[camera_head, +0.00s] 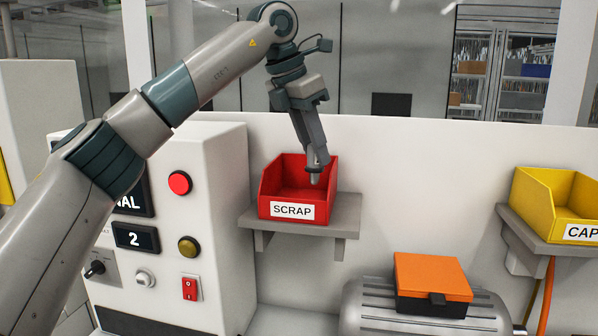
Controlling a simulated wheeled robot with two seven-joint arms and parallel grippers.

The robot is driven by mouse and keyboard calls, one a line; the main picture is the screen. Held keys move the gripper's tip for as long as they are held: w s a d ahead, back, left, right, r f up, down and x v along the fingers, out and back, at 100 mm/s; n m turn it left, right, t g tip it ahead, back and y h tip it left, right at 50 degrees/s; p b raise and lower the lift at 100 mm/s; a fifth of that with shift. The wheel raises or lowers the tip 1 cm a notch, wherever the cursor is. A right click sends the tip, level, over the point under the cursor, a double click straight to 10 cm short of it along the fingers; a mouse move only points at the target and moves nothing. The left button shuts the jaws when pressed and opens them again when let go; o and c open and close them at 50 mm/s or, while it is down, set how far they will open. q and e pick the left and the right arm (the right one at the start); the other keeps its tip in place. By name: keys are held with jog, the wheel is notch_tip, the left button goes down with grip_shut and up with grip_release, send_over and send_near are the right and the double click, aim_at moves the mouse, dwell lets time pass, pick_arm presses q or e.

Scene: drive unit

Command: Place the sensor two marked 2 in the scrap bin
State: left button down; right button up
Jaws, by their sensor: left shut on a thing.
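My left gripper (316,160) comes in from above, pointing down over the right part of the red scrap bin (292,212). It is shut on a small grey sensor (314,178), of which only a little shows below the fingertips. No mark 2 can be read on it. The bin is an open-front box with a white SCRAP label, standing on a grey shelf. From this view I cannot tell whether the sensor is inside the bin or just above its rim. The visible part of the bin's floor looks empty. My right gripper is out of view.
A white control cabinet (221,160) with buttons and a display reading 2 stands left of the bin. A yellow bin (542,200) labelled CAP sits on a shelf at the right. An orange-lidded box (432,275) tops a grey ribbed motor housing (370,309) below.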

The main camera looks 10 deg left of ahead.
pick_arm(q)
jog(key=w+a+f+p, duration=0.2)
jog(key=w+a+f, duration=0.2)
jog(key=shift+w+p, duration=0.4)
jog(key=shift+a, duration=0.1)
notch_tip(320, 180, down, 3)
jog(key=shift+f+p, duration=0.15)
jog(key=shift+p, duration=1)
jog(key=shift+f, duration=0.3)
jog(key=c, duration=1.5)
grip_release()
